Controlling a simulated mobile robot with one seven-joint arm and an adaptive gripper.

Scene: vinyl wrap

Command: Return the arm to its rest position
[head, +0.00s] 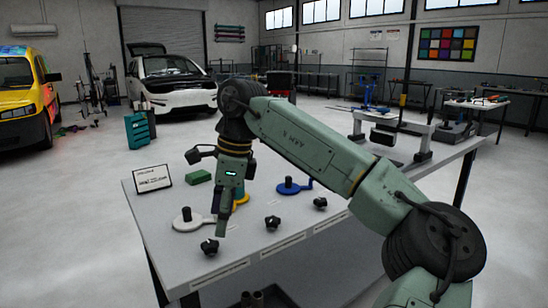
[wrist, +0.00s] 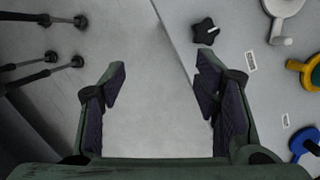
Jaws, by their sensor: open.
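My arm reaches from the lower right of the head view over the grey table (head: 190,262). My gripper (head: 222,232) points down near the table's front edge, behind the front row of black knobs. In the wrist view my gripper (wrist: 162,78) has its two dark-padded fingers wide apart with nothing between them. A table edge runs through the gap between the fingers. One black star knob (wrist: 205,31) lies just beyond the right fingertip, apart from it. The exact height above the table cannot be told.
A white disc tool (head: 186,222), a yellow one (head: 241,198) and a blue one (head: 289,188) lie close around my gripper. Black knobs (head: 272,223) line the front. A raised fixture (head: 395,127) occupies the right end.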

